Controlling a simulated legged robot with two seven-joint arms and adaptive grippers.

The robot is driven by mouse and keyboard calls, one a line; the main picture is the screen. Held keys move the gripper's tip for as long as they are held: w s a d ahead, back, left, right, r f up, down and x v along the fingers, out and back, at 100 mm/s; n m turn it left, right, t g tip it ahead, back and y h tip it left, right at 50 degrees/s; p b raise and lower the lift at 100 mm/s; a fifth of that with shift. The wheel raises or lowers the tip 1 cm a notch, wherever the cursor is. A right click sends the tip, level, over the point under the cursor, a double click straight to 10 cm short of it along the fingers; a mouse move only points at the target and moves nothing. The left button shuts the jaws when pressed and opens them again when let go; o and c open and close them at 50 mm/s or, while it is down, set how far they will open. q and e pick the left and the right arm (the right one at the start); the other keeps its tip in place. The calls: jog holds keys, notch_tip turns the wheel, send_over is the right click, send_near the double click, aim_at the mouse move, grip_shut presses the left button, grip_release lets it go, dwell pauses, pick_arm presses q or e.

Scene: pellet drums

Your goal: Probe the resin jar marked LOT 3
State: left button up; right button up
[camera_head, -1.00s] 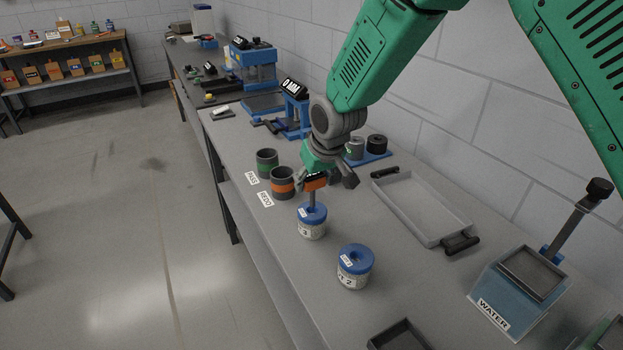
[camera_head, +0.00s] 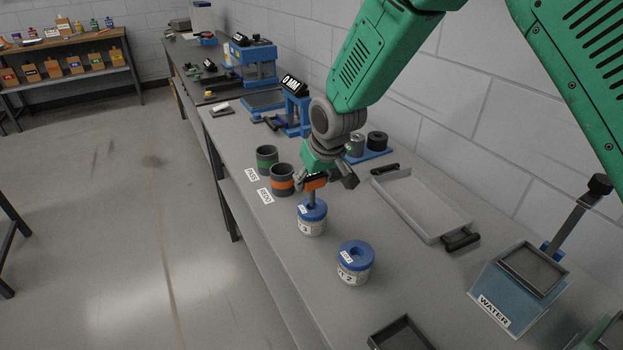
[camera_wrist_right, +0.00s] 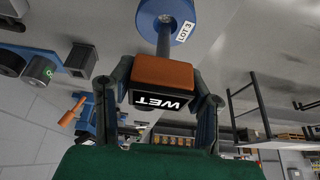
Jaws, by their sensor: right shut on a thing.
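The jar marked LOT 3 (camera_head: 313,222) is white with a blue lid and stands on the bench; its lid and label (camera_wrist_right: 183,30) show in the right wrist view. My right gripper (camera_head: 319,182) is above it, shut on an orange probe (camera_head: 316,184) with a grey stem. The stem points down into the opening of the blue lid; how deep the tip sits is hidden. The probe's display (camera_wrist_right: 159,102) reads WET in the wrist view. A second jar, ending in 2 (camera_head: 355,264), stands nearer, with an open hole in its blue lid. My left gripper is not in view.
Two grey cups with green (camera_head: 267,159) and orange (camera_head: 282,180) bands stand left of the jar, beside PASS and REDO labels. A grey tray (camera_head: 423,205) lies to the right. A WATER box (camera_head: 518,285) is at the right front. A dark tray (camera_head: 401,335) sits at the front.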

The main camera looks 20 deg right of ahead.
aim_at(314, 193)
jog(key=shift+f+b, duration=1.1)
jog(key=shift+f, duration=1.45)
jog(key=o, duration=1.4)
jog(key=shift+c, duration=0.2)
jog(key=shift+s+r, duration=0.1)
jog(key=shift+r, duration=0.2)
jog(key=v, duration=1.1)
jog(key=shift+s, duration=0.15)
